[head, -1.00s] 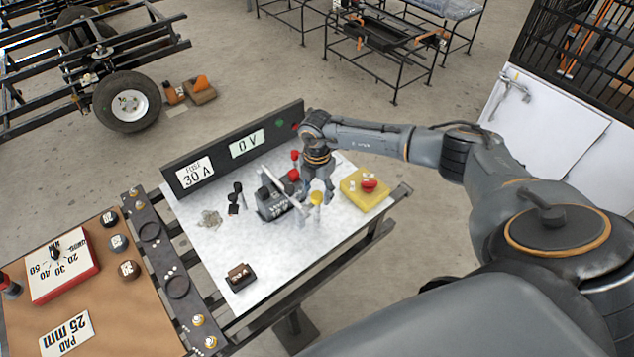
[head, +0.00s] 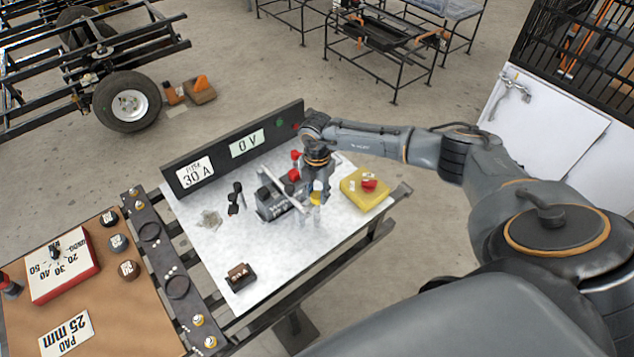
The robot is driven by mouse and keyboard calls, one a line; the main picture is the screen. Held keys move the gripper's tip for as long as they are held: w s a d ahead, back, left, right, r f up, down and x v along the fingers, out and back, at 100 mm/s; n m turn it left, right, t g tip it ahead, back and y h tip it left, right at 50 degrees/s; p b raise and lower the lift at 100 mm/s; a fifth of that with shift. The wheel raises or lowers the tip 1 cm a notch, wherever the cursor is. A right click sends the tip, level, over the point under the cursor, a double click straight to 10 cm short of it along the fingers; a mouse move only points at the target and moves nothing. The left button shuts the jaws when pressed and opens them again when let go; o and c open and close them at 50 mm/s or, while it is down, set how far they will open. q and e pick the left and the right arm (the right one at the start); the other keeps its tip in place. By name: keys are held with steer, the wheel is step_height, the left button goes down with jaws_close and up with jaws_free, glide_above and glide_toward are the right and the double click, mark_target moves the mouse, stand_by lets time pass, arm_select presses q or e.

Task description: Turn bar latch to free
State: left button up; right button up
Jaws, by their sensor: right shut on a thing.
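A dark battery-like block (head: 275,205) stands on the white bench top, with a pale bar (head: 271,178) slanting over it. What looks like the bar latch (head: 316,198), a small yellow-topped piece on a pale post, stands at the bar's near right end. My right gripper (head: 315,196) points down over this piece and is shut on it. Its fingers partly hide the piece and the bar's end, so the latch's exact turn cannot be told. My left gripper is not in view.
A yellow box with a red button (head: 368,186) stands close to the right of my right gripper. A dark panel (head: 233,150) reading "30 A" and "0 V" runs along the back.

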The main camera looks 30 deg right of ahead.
mark_target(317, 195)
steer(key=n+b, duration=0.2)
steer(key=n, duration=0.2)
steer(key=shift+f+n, duration=0.15)
steer(key=shift+n, duration=0.15)
steer(key=n+b, duration=0.2)
steer(key=n, duration=0.2)
steer(key=shift+b, duration=0.3)
steer(key=n+b, duration=0.2)
steer(key=n, duration=0.3)
steer(key=shift+b, duration=0.3)
steer(key=shift+n+b, duration=1.1)
steer(key=shift+n, duration=0.8)
steer(key=o, duration=1.1)
steer(key=shift+o, duration=0.2)
step_height(317, 195, up, 12)
